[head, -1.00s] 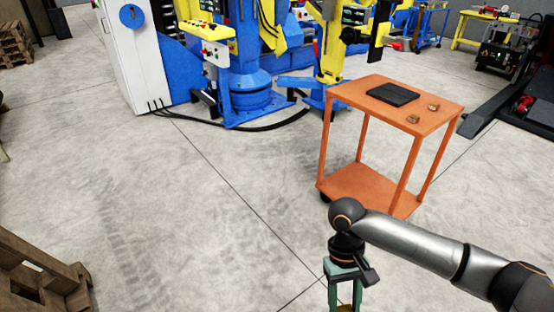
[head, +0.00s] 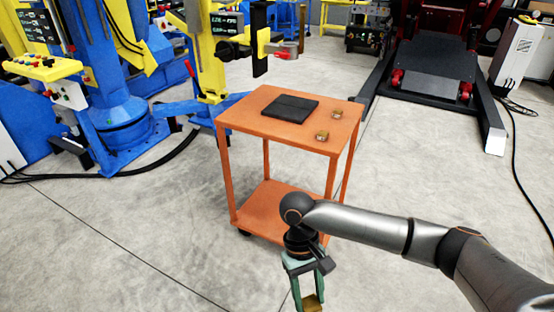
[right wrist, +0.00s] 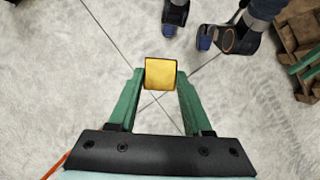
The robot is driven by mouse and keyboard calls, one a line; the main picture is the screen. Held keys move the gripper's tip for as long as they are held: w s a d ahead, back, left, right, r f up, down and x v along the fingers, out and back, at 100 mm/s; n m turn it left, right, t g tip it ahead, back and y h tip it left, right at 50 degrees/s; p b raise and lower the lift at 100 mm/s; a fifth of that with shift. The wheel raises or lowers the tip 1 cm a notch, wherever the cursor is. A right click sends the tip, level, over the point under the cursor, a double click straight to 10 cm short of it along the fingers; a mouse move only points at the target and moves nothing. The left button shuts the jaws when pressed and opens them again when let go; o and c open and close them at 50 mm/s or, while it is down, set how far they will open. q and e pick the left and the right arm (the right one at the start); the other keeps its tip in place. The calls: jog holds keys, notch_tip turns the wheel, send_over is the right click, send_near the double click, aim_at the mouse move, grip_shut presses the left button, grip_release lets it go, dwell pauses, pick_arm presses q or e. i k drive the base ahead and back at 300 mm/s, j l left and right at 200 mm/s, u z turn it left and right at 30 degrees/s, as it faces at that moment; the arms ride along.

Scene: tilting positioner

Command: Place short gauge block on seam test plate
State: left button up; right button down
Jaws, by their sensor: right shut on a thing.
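My right gripper (head: 308,300) is at the bottom of the head view, pointing down, in front of the orange cart (head: 240,121). It is shut on a small brass-yellow block (head: 313,303), which shows between the green fingers in the right wrist view (right wrist: 161,73). I take it for the short gauge block, but its length is hard to judge. The dark seam test plate (head: 289,107) lies flat on the cart top, with a line across its middle and nothing on it. The held block is apart from cart and plate. My left gripper is not in view.
Two small brass-coloured pieces (head: 337,114) (head: 322,135) lie on the cart top right of the plate. Blue and yellow machinery (head: 115,120) stands at the left, and a dark lift (head: 432,75) behind right. Open concrete floor lies around the cart's front.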

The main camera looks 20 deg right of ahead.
aim_at(296, 106)
jog(key=i+z, duration=0.2)
jog(key=i, duration=0.35)
jog(key=i+j+z, duration=0.15)
jog(key=i, duration=0.4)
jog(key=i+j+z, duration=0.6)
jog(key=i, duration=0.2)
